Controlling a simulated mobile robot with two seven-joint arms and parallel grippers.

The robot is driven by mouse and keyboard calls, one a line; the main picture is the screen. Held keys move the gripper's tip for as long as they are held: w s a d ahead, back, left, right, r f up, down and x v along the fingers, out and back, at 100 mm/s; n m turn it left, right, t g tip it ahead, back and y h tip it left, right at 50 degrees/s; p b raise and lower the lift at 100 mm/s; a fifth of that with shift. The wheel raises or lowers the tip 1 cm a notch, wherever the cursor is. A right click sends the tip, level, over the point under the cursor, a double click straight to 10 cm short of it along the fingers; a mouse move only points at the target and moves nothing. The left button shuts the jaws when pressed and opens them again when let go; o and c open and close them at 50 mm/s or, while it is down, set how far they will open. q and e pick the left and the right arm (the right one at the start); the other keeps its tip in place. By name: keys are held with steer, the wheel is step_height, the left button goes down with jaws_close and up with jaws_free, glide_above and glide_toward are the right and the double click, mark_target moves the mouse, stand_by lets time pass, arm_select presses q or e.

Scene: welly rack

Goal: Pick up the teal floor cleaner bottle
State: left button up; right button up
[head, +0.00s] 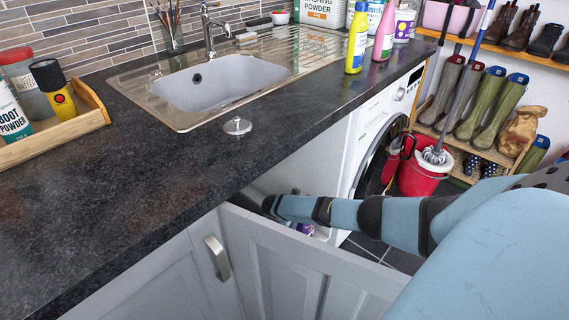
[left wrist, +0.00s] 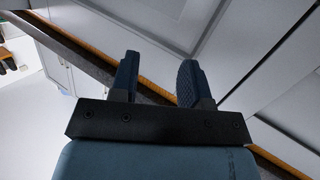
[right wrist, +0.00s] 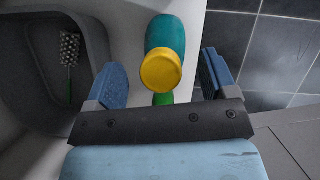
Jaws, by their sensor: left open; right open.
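The teal floor cleaner bottle (right wrist: 167,35) shows in the right wrist view, with a round yellow cap (right wrist: 161,70) facing the camera. My right gripper (right wrist: 160,75) is open, and the capped end lies between its two fingers with a gap on both sides. I cannot tell how deep the bottle sits between them. In the head view my right arm reaches into the cupboard under the worktop, and the gripper is hidden by the counter edge. My left gripper (left wrist: 160,75) is open and empty, in front of pale cupboard fronts; it is not in the head view.
An open cupboard door (head: 300,270) stands in front of my right arm. The dark worktop (head: 150,200) overhangs the cupboard. A grey bin (right wrist: 50,75) with a brush (right wrist: 69,50) is left of the bottle. A green object (right wrist: 163,99) shows just below the cap.

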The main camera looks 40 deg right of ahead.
steer(key=b+x, duration=0.1)
steer(key=x, duration=0.2)
steer(key=shift+f, duration=0.1)
steer(key=shift+s, duration=0.1)
jaws_close()
arm_select(q)
steer(key=r, duration=0.1)
steer(key=d+r+t+h, duration=0.1)
steer(key=r, duration=0.1)
steer(key=shift+w+d+r+t, duration=0.1)
steer(key=shift+w+r+t, duration=0.1)
steer(key=shift+t, duration=0.1)
